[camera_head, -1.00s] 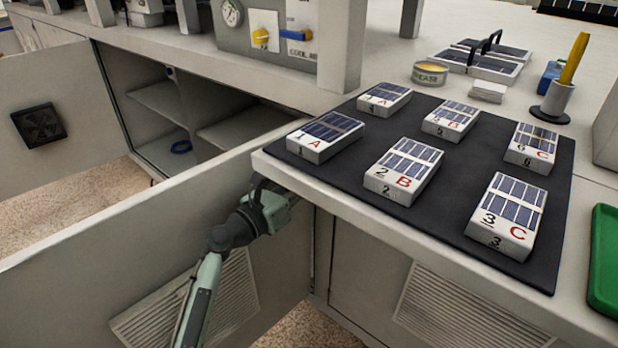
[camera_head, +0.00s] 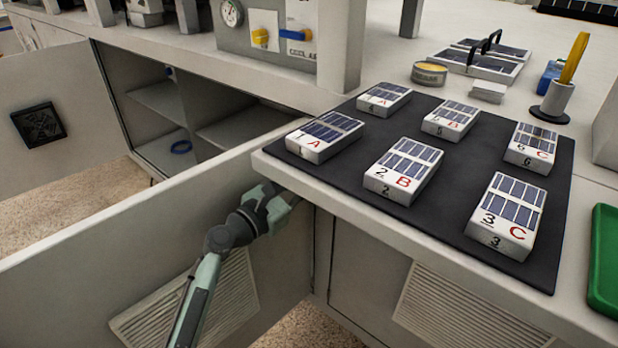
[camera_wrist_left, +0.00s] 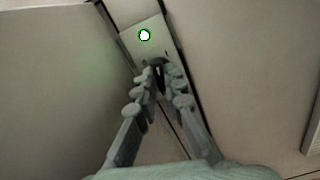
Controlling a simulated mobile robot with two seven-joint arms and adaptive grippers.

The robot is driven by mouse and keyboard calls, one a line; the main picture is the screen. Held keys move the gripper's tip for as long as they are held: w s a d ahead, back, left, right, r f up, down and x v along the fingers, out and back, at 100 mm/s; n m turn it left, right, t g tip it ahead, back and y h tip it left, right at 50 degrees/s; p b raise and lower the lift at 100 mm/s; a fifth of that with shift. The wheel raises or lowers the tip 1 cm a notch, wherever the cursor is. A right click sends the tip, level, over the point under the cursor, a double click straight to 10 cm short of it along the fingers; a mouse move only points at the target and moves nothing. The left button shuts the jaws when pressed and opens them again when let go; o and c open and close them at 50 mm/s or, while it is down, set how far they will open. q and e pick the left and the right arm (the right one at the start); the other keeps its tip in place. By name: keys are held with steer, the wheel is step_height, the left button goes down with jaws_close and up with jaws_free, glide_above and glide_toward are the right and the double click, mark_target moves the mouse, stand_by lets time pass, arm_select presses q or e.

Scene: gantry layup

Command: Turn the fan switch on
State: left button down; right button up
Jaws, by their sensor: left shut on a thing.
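The fan switch plate (camera_wrist_left: 146,50) is a pale plate in the left wrist view. It bears a small lamp (camera_wrist_left: 144,35) with a white centre and a green ring. A small dark lever (camera_wrist_left: 159,67) is below the lamp. My left gripper (camera_wrist_left: 159,76) has its fingertips closed around this lever, and they partly hide it. In the head view my left gripper (camera_head: 289,196) is just under the counter's corner, by the open door, and its fingertips are hidden there. The black fan (camera_head: 39,125) is on the panel at the far left. My right gripper is in neither view.
The open cabinet door (camera_head: 130,235) stands beside my left arm. The counter edge (camera_head: 350,225) is just above the gripper. Several numbered solar-panel blocks lie on a dark mat (camera_head: 340,165). A green tray (camera_head: 605,262) is at the right.

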arm_select(q)
steer(key=m+b, duration=0.1)
steer(key=m, duration=0.5)
steer(key=shift+m, duration=0.3)
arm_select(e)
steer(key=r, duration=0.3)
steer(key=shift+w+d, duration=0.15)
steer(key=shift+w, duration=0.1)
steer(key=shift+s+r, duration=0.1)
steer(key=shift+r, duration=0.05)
arm_select(q)
steer(key=c, duration=1.6)
jaws_free()
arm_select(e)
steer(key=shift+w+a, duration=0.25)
arm_select(q)
steer(key=v, duration=1.2)
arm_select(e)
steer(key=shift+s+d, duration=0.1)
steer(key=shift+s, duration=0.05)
